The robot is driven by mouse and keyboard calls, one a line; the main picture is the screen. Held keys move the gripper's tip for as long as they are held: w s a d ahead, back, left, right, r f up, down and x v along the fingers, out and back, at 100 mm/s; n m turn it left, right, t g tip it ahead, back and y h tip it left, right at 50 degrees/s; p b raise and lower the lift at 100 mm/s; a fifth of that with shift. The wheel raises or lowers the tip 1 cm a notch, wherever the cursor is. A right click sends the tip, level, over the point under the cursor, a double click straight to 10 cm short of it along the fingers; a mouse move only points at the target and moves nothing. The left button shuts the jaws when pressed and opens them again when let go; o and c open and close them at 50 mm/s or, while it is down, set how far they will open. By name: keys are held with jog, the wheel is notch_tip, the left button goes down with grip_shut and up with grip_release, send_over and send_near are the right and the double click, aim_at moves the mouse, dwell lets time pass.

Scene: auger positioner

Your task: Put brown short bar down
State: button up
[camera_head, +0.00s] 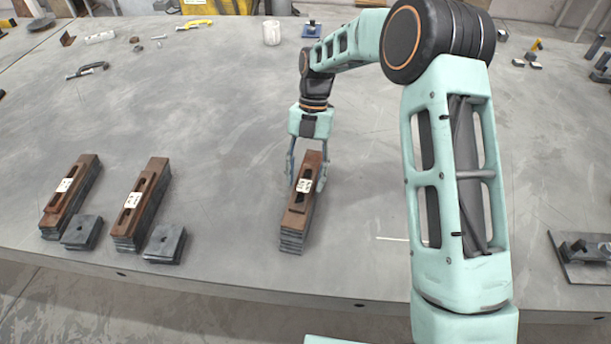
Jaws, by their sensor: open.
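My gripper (306,180) points down at the far end of the right-hand stack of bars (292,235) in the middle of the table. Its two fingers are open and stand on either side of the stack's far part. A brown short bar (301,196) with a slot and a white label lies on top of this stack, along its length. The fingers straddle the brown bars; exact contact cannot be told from this view.
Two similar stacks with brown slotted bars stand at the left, one outer (72,190) and one inner (142,200). Dark square blocks (82,231) lie beside them. A metal plate with a fitting (585,255) is at the right edge. The table (220,110) behind the stacks is mostly clear.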

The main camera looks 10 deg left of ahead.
jog(key=shift+r, duration=0.15)
jog(key=v, duration=1.2)
